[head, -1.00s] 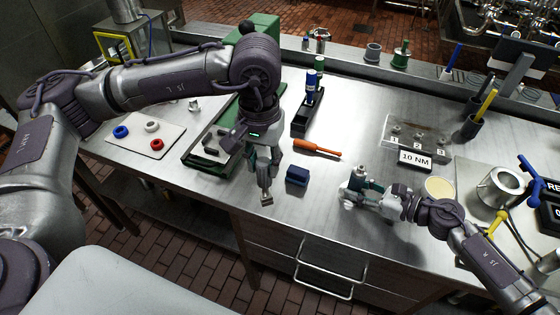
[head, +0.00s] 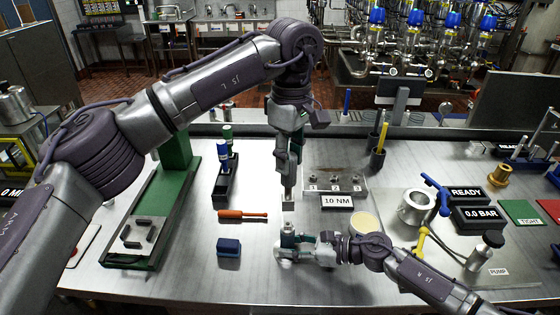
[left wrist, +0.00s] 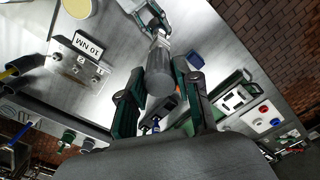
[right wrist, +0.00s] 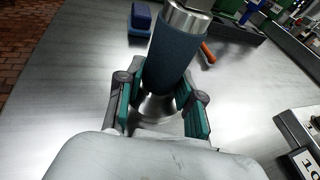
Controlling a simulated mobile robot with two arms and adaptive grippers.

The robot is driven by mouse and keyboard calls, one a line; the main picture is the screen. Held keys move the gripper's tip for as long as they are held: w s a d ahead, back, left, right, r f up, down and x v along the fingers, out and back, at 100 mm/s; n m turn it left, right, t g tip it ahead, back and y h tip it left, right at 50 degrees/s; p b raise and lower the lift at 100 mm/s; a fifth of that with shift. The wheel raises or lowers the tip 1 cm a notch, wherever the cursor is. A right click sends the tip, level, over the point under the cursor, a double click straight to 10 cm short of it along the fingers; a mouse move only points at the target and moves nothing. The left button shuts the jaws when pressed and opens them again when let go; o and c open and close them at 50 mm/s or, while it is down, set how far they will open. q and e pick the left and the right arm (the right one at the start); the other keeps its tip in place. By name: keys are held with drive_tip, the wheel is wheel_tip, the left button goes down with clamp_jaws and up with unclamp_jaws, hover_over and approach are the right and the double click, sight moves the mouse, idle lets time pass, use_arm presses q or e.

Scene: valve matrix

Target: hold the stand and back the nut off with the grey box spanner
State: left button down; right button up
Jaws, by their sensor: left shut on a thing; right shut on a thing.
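My left gripper (head: 289,170) is shut on the grey box spanner (head: 288,200), which points down above the stand. In the left wrist view the spanner (left wrist: 159,80) is a grey round bar between the fingers. My right gripper (head: 300,246) is shut on the stand (head: 287,240). In the right wrist view the stand (right wrist: 171,62) is a dark blue-grey cylinder with a steel collar on top and a wide steel foot, between the fingers. The spanner's lower end looks just above the stand in the head view; I cannot tell if they touch. The nut cannot be made out.
A blue block (head: 229,247) and an orange-handled screwdriver (head: 243,215) lie left of the stand. A cream disc (head: 365,222) lies to the right. The front bench is clear.

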sight(289, 183)
use_arm(q)
drive_tip(key=shift+f, duration=0.1)
drive_tip(key=shift+f, duration=2.2)
drive_tip(key=shift+f, duration=1.05)
drive_tip(key=n, duration=0.3)
drive_tip(key=shift+n, duration=0.3)
drive_tip(key=n, duration=0.3)
idle(0.4)
